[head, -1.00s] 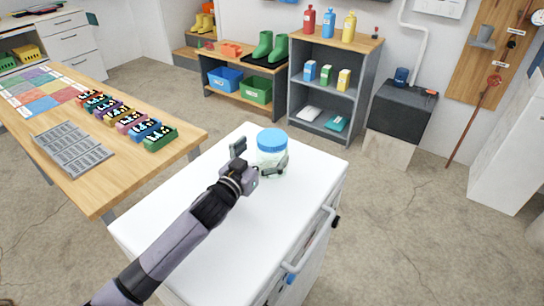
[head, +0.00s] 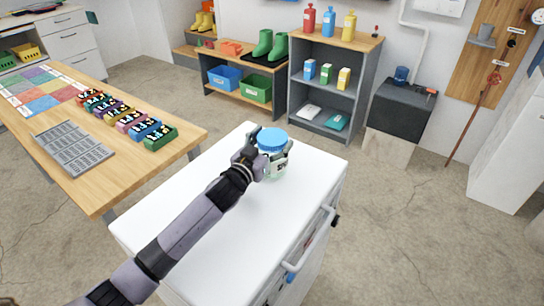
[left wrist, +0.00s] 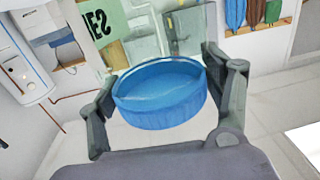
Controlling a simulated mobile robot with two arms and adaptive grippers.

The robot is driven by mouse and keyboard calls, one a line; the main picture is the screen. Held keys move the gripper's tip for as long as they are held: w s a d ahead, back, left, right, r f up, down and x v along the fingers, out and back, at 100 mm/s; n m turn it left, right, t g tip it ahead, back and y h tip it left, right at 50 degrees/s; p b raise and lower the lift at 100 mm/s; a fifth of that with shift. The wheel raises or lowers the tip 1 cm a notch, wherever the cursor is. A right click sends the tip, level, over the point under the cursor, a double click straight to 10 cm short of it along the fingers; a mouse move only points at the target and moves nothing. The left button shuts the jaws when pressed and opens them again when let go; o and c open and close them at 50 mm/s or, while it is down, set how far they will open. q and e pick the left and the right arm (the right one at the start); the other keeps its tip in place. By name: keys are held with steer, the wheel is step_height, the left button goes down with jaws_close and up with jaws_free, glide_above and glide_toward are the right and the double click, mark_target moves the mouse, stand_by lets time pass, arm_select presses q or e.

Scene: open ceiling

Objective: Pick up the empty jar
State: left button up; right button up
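The jar (head: 274,170) is clear, pale greenish glass with a blue screw lid and a dark-marked label. It stands upright on the white top of a cabinet (head: 200,220), near its far edge. My left gripper (head: 272,147) reaches it from the near left, with a finger on each side just below the lid. The glass below the lid is mostly hidden there. My right gripper is out of view.
A wooden table (head: 90,190) at left holds a grey tray (head: 72,148) and several coloured small boxes. A grey shelf (head: 335,90) with bottles and boxes stands behind. The cabinet top around the jar is clear.

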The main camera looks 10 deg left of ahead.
arm_select(q)
steer(key=shift+f, duration=0.1)
steer(key=c, duration=1.3)
steer(key=shift+c, duration=0.4)
steer(key=shift+r, duration=0.2)
